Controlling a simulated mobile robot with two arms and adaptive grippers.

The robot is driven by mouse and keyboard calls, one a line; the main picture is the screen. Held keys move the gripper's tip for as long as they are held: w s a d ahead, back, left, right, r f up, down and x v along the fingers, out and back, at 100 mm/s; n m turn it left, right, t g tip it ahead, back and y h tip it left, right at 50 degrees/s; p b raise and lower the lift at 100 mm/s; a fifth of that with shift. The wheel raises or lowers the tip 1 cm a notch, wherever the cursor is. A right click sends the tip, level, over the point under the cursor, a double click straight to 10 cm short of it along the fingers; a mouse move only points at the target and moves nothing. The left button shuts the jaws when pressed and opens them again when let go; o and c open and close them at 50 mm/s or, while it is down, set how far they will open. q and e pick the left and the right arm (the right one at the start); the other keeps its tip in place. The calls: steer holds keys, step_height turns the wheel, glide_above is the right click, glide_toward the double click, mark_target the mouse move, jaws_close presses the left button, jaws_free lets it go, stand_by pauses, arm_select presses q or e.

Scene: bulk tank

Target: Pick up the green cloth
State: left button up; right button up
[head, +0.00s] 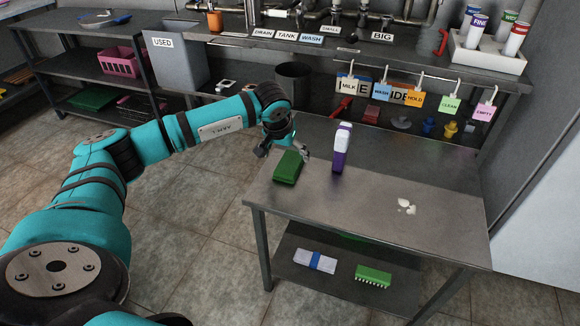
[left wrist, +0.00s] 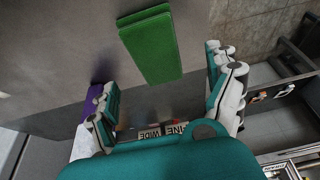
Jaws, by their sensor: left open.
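The green cloth (head: 288,167) lies folded as a thick rectangle on the metal table (head: 385,215), near its left edge. My left gripper (head: 285,148) is just behind the cloth in the head view, low over the table. In the left wrist view the green cloth (left wrist: 152,46) lies ahead of the fingers, apart from them. My left gripper (left wrist: 165,95) is open with nothing between its fingers. My right gripper is in neither view.
A purple and white bottle (head: 341,148) stands close to the right of the cloth, beside one finger in the wrist view. White bits (head: 406,206) lie on the table's right. A green brush (head: 373,275) and a blue-banded white bundle (head: 315,260) lie on the lower shelf.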

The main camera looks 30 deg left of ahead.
mark_target(290, 162)
arm_select(q)
steer(key=x, duration=0.2)
steer(key=b+x, duration=0.1)
steer(key=x, duration=0.2)
steer(key=shift+d+f, duration=0.1)
steer(key=shift+d, duration=0.05)
steer(key=shift+c, duration=0.4)
steer(key=c, duration=1.2)
